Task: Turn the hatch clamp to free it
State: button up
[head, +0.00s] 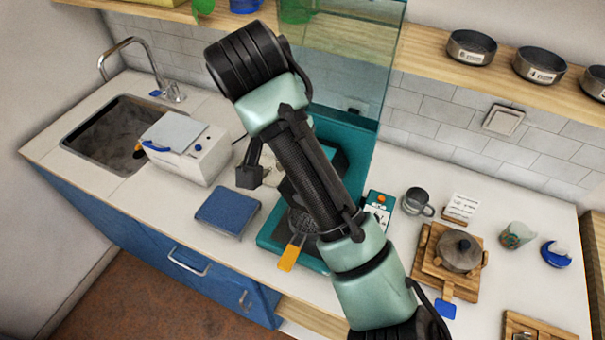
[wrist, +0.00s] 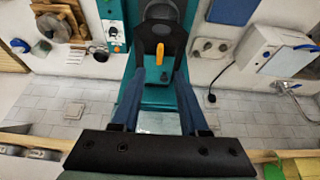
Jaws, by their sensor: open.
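The hatch clamp shows in the wrist view as an orange lever (wrist: 160,54) on a dark plate (wrist: 147,37) of the teal machine. In the head view my arm hides that part of the machine (head: 269,241). My gripper (wrist: 160,80) is open and empty in the wrist view. Its two blue-grey fingers point toward the machine, one on each side of the lever's line, and the lever appears between and beyond their tips. I cannot tell how far the tips are from it.
A clear teal-tinted panel (head: 352,55) rises behind the machine. A blue board (head: 228,210) and a white box (head: 187,150) stand left; a control box (head: 379,208), mug (head: 417,202) and lidded pot (head: 459,252) stand right. A wooden shelf (head: 430,55) with bowls runs above.

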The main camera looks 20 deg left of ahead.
jog(key=shift+b+x, duration=1.95)
jog(key=shift+x, duration=2)
grip_shut()
